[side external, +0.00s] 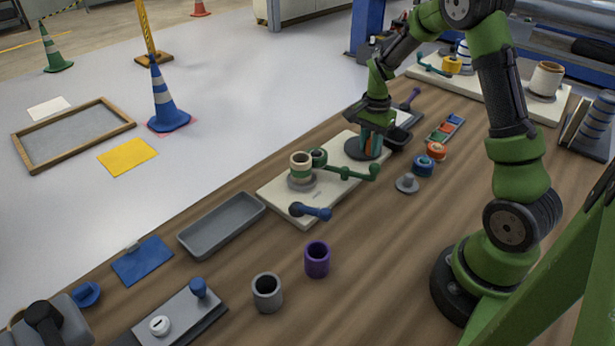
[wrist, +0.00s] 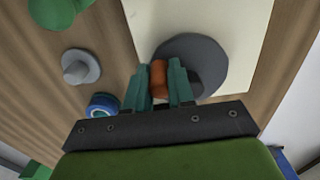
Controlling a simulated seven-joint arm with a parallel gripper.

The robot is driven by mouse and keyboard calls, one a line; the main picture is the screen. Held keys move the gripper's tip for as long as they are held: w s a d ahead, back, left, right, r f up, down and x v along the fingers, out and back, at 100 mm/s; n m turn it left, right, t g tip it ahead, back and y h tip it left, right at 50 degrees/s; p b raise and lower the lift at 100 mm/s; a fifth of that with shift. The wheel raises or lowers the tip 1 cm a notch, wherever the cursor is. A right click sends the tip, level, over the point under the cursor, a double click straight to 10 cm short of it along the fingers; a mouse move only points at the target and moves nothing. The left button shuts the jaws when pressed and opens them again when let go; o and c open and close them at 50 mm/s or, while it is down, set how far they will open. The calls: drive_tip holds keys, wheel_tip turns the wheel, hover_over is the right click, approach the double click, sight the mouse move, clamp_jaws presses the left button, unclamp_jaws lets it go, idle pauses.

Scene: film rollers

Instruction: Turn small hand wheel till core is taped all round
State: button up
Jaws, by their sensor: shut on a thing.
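My gripper (side external: 370,143) points down at the far end of a cream board (side external: 277,193). In the wrist view my gripper (wrist: 166,70) has its teal fingers closed on an upright orange-brown knob (wrist: 158,78). The knob stands at the side of a dark grey disc (wrist: 192,46), seemingly the small hand wheel; it also shows in the side view (side external: 354,149). At the board's near end a cream core (side external: 300,168) with a darker band stands on a grey base. A small green roller (side external: 319,157) stands against or close beside it. How far tape covers the core cannot be told.
A green crank arm (side external: 345,171) reaches over the board; a blue handle (side external: 310,211) is at its near edge. Right of the board are a grey peg (side external: 407,184), blue ring (side external: 423,166) and orange ring (side external: 437,151). An empty grey tray (side external: 221,225) lies left.

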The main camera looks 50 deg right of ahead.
sight(357, 152)
drive_tip(key=shift+w+d, duration=0.1)
drive_tip(key=shift+w+a+r, duration=0.1)
drive_tip(key=shift+w+a, duration=0.4)
drive_tip(key=shift+w, duration=0.25)
drive_tip(key=shift+w+a, duration=0.2)
drive_tip(key=shift+w, duration=0.45)
